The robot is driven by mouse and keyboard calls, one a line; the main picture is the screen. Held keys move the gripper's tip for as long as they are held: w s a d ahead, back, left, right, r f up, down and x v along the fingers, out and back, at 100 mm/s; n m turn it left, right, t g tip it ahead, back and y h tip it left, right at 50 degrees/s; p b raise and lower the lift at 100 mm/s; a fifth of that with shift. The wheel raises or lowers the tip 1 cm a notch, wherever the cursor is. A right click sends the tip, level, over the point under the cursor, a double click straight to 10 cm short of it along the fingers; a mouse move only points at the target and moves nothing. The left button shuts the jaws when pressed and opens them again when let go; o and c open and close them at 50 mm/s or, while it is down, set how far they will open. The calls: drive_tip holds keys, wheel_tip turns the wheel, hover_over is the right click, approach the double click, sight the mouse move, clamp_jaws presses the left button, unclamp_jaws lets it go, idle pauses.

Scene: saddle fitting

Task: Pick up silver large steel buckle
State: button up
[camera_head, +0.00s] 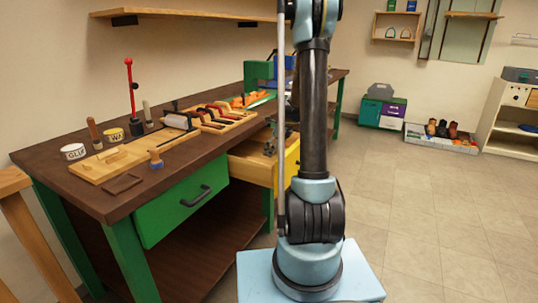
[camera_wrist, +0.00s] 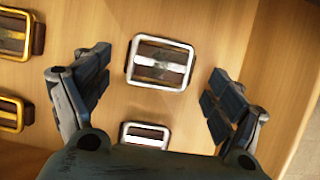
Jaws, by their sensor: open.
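In the wrist view a large silver steel buckle (camera_wrist: 183,64), a rectangular frame with a centre bar and a dark brown strap piece, lies flat on a light wooden surface. My gripper (camera_wrist: 157,88) is open, with one dark finger to the left of this buckle and one to the right, neither touching it. A smaller silver buckle (camera_wrist: 144,129) lies nearer my gripper's palm, its lower part hidden. In the head view the buckles cannot be made out behind my arm.
Two brass-coloured buckles, one upper (camera_wrist: 14,33) and one lower (camera_wrist: 11,111), lie at the left of the wrist view. In the head view an open wooden drawer (camera_head: 250,168) juts from the green workbench (camera_head: 133,188), which carries tools.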

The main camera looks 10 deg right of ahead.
drive_tip(key=c, duration=1.1)
drive_tip(key=shift+c, duration=0.2)
